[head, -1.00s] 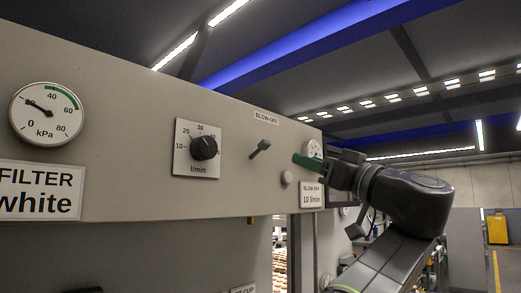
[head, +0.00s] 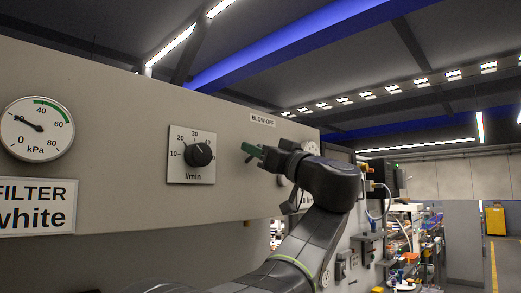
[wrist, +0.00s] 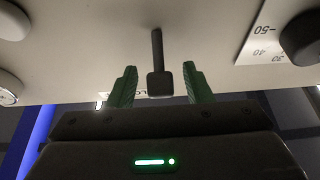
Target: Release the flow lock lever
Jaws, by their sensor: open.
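The flow lock lever (wrist: 156,50) is a dark stem with a square knob, sticking out from the beige panel under the BLOW-OFF label (head: 263,120). In the wrist view it stands between the two green fingers of my gripper (wrist: 159,72), with a gap on each side. In the head view my gripper (head: 253,150) is at the panel and hides most of the lever. The fingers are open and hold nothing. The flow dial (head: 200,155), a black knob on a white l/min plate, is left of the gripper; it also shows upside down in the wrist view (wrist: 303,38).
A round kPa gauge (head: 37,128) is at the far left, above a FILTER white sign (head: 36,207). A smaller gauge behind my arm is partly covered. Shelves with goods (head: 410,240) stand at the right.

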